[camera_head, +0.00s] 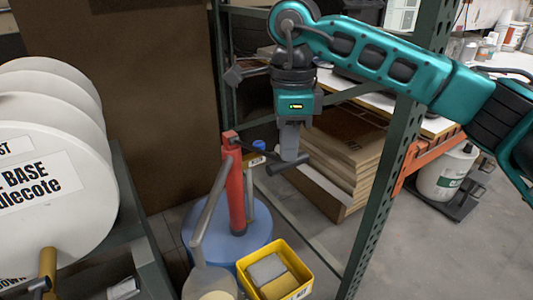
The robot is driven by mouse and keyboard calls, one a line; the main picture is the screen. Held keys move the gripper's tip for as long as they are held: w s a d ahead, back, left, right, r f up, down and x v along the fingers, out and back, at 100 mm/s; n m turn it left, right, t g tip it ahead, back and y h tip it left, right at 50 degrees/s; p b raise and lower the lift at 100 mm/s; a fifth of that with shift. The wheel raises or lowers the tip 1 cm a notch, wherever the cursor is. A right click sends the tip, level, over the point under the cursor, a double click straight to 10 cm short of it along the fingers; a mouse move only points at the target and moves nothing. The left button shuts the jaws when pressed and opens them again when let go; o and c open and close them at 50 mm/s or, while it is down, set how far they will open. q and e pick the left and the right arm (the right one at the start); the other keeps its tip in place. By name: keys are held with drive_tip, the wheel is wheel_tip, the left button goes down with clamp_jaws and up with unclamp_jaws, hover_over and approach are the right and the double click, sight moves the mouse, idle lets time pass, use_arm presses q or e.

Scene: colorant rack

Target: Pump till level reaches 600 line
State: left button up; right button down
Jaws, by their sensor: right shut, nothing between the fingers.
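A red hand pump (235,190) stands upright on a blue drum (262,232) at the lower middle. A dark lever runs from its top to a black bar handle (278,169). My right gripper (289,154) points down from above, shut, its fingertips at the handle. I cannot tell whether they touch it. A grey spout tube (210,205) slopes from the pump down to a translucent jug (207,281) at the bottom edge. The jug is partly cut off. Its level and any 600 line cannot be read. My left gripper is not in view.
A yellow bin (246,277) with grey and yellow blocks stands right of the jug. Large white drums (45,200) fill the left side. A green rack post (385,190) stands right of the pump, with stacked boards (350,165) behind.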

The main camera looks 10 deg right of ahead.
sight(288, 168)
drive_tip(key=shift+f+b, duration=0.8)
drive_tip(key=shift+f, duration=0.65)
drive_tip(key=shift+f+b, duration=0.8)
drive_tip(key=shift+f, duration=0.35)
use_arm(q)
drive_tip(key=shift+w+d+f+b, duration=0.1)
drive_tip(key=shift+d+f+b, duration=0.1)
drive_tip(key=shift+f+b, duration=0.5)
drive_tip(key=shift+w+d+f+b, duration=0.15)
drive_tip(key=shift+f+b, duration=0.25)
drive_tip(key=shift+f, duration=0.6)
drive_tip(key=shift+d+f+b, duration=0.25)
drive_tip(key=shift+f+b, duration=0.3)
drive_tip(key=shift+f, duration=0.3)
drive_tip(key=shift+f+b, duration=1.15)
use_arm(e)
drive_tip(key=shift+f, duration=4.05)
wheel_tip(288, 168, up, 11)
drive_tip(key=p, duration=0.7)
drive_tip(key=shift+p, duration=0.35)
wheel_tip(288, 168, up, 3)
drive_tip(key=shift+f+p, duration=0.1)
drive_tip(key=shift+p, duration=1)
drive_tip(key=shift+r, duration=0.55)
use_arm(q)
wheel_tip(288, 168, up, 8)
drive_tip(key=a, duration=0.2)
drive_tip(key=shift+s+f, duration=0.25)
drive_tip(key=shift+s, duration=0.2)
